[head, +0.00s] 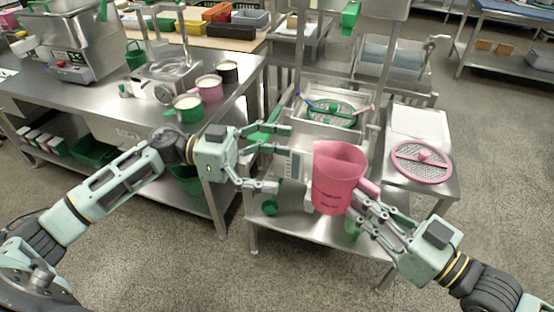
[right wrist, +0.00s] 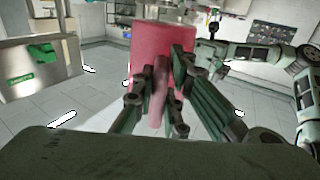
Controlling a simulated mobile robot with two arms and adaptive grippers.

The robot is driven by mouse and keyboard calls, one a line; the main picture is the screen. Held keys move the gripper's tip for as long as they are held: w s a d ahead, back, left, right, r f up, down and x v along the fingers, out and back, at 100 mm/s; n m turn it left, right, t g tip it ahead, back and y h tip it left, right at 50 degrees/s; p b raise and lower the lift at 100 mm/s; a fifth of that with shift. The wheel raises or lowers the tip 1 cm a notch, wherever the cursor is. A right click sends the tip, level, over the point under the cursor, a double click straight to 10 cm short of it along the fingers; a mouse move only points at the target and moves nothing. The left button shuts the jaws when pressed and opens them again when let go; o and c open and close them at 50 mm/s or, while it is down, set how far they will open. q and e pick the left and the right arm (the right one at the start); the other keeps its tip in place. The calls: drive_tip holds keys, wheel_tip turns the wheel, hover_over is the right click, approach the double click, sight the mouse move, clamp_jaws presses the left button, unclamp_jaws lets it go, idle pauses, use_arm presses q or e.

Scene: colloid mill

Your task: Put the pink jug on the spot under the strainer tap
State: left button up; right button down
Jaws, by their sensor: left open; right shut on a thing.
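The pink jug (head: 338,180) is held up over the steel stand in the head view, roughly upright with its open mouth up. My right gripper (head: 364,200) is shut on the jug's handle from the right; the right wrist view shows its fingers around the handle, with the jug (right wrist: 150,50) behind. My left gripper (head: 284,158) is open and empty just left of the jug, fingers pointing toward it. A green tap-like part (head: 350,14) shows at the top of the head view; I cannot tell if it is the strainer tap. The spot under it is not clearly seen.
A steel sink (head: 312,127) holds a green strainer disc (head: 338,112) behind the jug. A pink strainer disc (head: 421,161) lies on the steel side table at right. The left bench (head: 110,100) carries a small pink jug (head: 209,87) and other filled jugs.

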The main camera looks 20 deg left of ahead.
sight(339, 170)
use_arm(q)
drive_tip(key=d, duration=0.3)
drive_tip(key=w+d, duration=0.1)
drive_tip(key=d, duration=0.3)
drive_tip(key=w+d, duration=0.1)
drive_tip(key=d, duration=0.3)
drive_tip(key=shift+d, duration=0.25)
drive_tip(key=shift+c, duration=0.5)
drive_tip(key=c, duration=1.1)
drive_tip(key=shift+c, duration=0.5)
use_arm(e)
drive_tip(key=c, duration=1.7)
unclamp_jaws()
